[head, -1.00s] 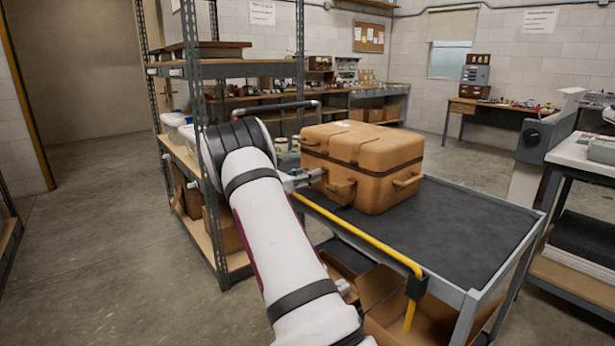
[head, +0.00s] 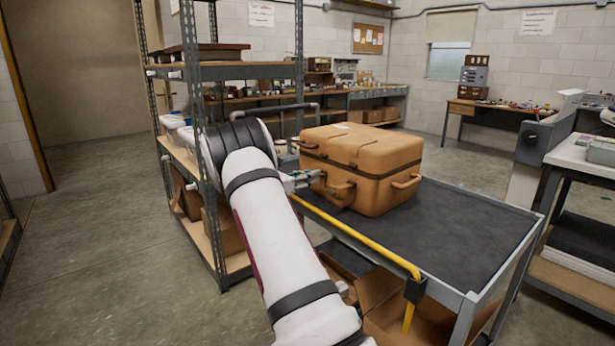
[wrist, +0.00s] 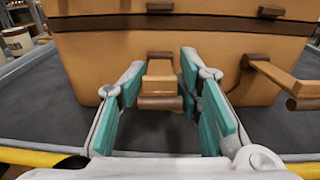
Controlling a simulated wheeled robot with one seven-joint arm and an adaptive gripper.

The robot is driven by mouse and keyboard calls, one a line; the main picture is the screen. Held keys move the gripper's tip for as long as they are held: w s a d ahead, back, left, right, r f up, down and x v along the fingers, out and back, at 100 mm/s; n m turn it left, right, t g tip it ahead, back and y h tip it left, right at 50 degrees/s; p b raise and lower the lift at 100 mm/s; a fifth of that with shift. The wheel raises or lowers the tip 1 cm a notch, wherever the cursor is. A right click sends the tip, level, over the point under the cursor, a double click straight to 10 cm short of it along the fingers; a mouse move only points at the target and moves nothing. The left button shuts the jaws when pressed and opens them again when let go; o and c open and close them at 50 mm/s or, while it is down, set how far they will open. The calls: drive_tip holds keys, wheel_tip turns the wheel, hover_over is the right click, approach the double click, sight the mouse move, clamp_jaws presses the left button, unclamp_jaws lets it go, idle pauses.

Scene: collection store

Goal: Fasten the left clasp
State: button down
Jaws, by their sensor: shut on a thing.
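A tan case (head: 370,178) with a brown band stands on the dark top of a grey cart. In the wrist view its front face (wrist: 215,60) fills the upper part. The left clasp (wrist: 160,75), a tan lever with a brown bar at its lower end, sits between my teal-padded fingers. My gripper (wrist: 160,92) is shut on it, one finger on each side. A brown catch (wrist: 160,7) is above it on the lid. A similar right clasp (wrist: 278,80) sticks out, with its own catch (wrist: 270,11) above. In the head view my gripper (head: 303,178) is small at the case's left face.
A yellow rail (head: 360,240) runs along the cart's near edge, below my gripper. A metal shelf (head: 225,70) stands close on the left beside my arm. The cart top (head: 450,225) is clear to the right of the case. Cardboard boxes (head: 385,295) lie underneath.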

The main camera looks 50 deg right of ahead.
drive_tip(key=r+y+p, duration=0.2)
drive_tip(key=p, duration=0.1)
drive_tip(key=shift+t+p, duration=0.3)
drive_tip(key=shift+t, duration=0.1)
drive_tip(key=y+p, duration=0.1)
drive_tip(key=r+y+p, duration=0.1)
drive_tip(key=y+p, duration=0.1)
drive_tip(key=shift+d, duration=0.4)
drive_tip(key=y, duration=0.1)
drive_tip(key=d+r+y+p, duration=0.1)
drive_tip(key=shift+t+y+p, duration=0.3)
drive_tip(key=shift+t, duration=0.1)
drive_tip(key=shift+s+d+r+t+y, duration=0.15)
drive_tip(key=shift+d+y, duration=0.1)
drive_tip(key=shift+y, duration=0.4)
drive_tip(key=shift+w+d+r+t+y, duration=0.1)
drive_tip(key=shift+d+r+t+y, duration=0.1)
drive_tip(key=shift+y, duration=0.45)
drive_tip(key=shift+s+d, duration=0.1)
